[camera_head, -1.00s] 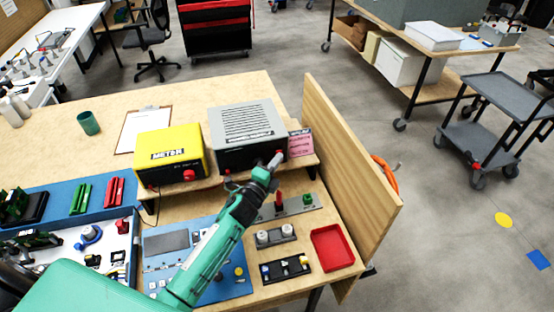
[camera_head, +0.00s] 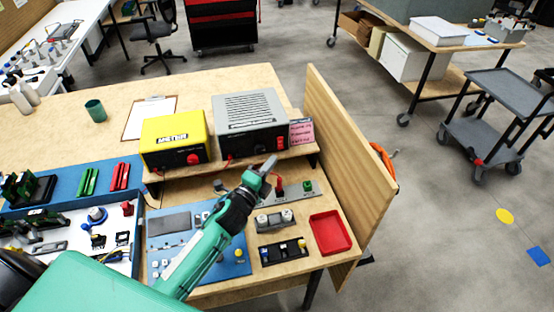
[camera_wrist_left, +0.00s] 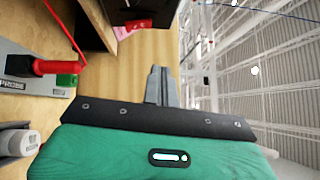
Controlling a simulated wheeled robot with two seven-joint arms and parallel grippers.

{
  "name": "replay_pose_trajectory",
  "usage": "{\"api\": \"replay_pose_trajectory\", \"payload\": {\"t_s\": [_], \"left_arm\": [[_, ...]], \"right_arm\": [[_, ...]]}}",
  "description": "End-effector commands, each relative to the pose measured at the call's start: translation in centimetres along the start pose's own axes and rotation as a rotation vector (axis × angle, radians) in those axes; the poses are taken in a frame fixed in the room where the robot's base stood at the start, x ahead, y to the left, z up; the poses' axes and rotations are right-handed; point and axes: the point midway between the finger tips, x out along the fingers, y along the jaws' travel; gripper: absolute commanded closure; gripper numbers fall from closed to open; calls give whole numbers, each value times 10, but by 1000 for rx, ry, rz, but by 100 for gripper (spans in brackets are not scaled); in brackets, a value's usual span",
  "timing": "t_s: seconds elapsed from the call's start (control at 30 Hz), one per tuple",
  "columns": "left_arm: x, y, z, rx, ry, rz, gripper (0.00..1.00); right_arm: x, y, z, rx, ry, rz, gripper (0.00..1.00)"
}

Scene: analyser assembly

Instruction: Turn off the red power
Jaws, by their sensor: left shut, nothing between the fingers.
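The grey power box (camera_head: 250,108) stands on the raised wooden shelf in the head view, with a red knob (camera_head: 282,141) at the right of its dark front. A red part (camera_wrist_left: 138,23) on a dark face shows at the top of the left wrist view, ahead of the fingers; I cannot tell its on or off position. My left gripper (camera_head: 268,166) is shut and empty, just in front of and below the box, apart from the knob. Its fingers (camera_wrist_left: 158,85) also show in the left wrist view. My right gripper is not in view.
The yellow meter (camera_head: 173,139) stands left of the grey box. A pink note (camera_head: 301,132) is at its right. A red plug (camera_head: 279,187) and a green part (camera_head: 308,187) rise from a grey plate under my gripper. An upright wooden panel (camera_head: 345,165) bounds the right side; a red tray (camera_head: 330,233) lies in front.

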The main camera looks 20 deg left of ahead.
Motion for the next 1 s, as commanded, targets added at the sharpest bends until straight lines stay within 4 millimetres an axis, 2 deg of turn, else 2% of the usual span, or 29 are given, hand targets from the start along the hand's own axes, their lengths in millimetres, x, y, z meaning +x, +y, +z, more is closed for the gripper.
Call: {"api": "replay_pose_trajectory", "payload": {"t_s": [0.1,0.3,0.7,1.0], "left_arm": [[-20,-3,0,1,1,1,100],[-37,-9,1,1,0,0,100],[-40,-10,1,0,0,0,100],[-40,-10,1,0,0,1,100]], "right_arm": [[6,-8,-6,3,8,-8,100],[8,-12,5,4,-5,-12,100],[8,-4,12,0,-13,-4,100],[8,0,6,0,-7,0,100]]}}
